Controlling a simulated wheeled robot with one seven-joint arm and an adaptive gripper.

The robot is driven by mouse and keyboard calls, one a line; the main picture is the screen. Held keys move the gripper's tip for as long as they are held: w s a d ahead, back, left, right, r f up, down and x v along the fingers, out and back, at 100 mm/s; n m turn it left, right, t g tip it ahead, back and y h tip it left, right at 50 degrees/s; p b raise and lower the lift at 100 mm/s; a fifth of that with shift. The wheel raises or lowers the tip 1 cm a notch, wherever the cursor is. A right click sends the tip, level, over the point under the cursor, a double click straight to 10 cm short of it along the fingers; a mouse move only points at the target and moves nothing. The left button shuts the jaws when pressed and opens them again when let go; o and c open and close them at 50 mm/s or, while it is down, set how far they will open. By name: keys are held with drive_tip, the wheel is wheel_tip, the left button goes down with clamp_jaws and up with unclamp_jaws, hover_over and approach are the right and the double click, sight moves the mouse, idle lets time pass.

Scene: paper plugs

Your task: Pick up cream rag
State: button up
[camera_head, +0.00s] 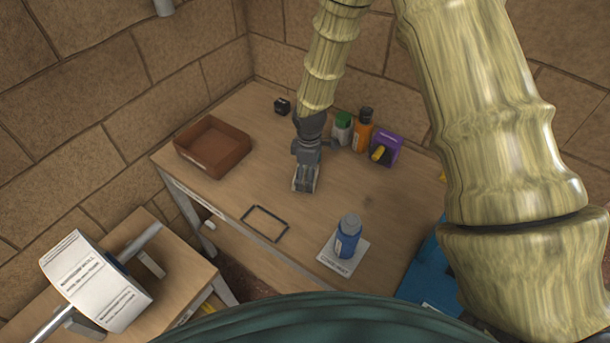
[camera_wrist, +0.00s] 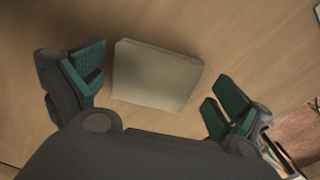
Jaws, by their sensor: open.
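The cream rag (camera_wrist: 155,75) shows in the wrist view as a flat, pale, roughly rectangular piece on the wooden table. My gripper (camera_wrist: 158,88) is open, with one green-padded finger to the left of the rag and the other to its right. Neither finger clearly touches it. In the head view my gripper (camera_head: 306,172) points down over the middle of the table. It largely covers the rag there, and I cannot clearly tell rag from fingers. The height of my fingers above the table is hard to tell.
A green-capped jar (camera_head: 342,128), orange bottle (camera_head: 363,130) and purple box (camera_head: 386,148) stand behind right of my gripper.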

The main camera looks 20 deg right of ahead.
drive_tip(key=shift+f, duration=0.5)
drive_tip(key=c, duration=0.9)
drive_tip(key=shift+o, duration=0.2)
drive_tip(key=shift+r, duration=0.1)
drive_tip(key=shift+r+b, duration=0.65)
drive_tip(key=shift+r, duration=0.5)
drive_tip(key=s+a+b, duration=0.1)
drive_tip(key=s, duration=0.4)
drive_tip(key=s+a+r+b, duration=0.1)
drive_tip(key=s+b, duration=0.1)
drive_tip(key=s, duration=0.3)
drive_tip(key=s+r+b, duration=0.1)
drive_tip(key=s, duration=0.4)
drive_tip(key=shift+s+a+r+b, duration=0.25)
drive_tip(key=shift+s+a+b, duration=0.1)
drive_tip(key=shift+s+a, duration=0.05)
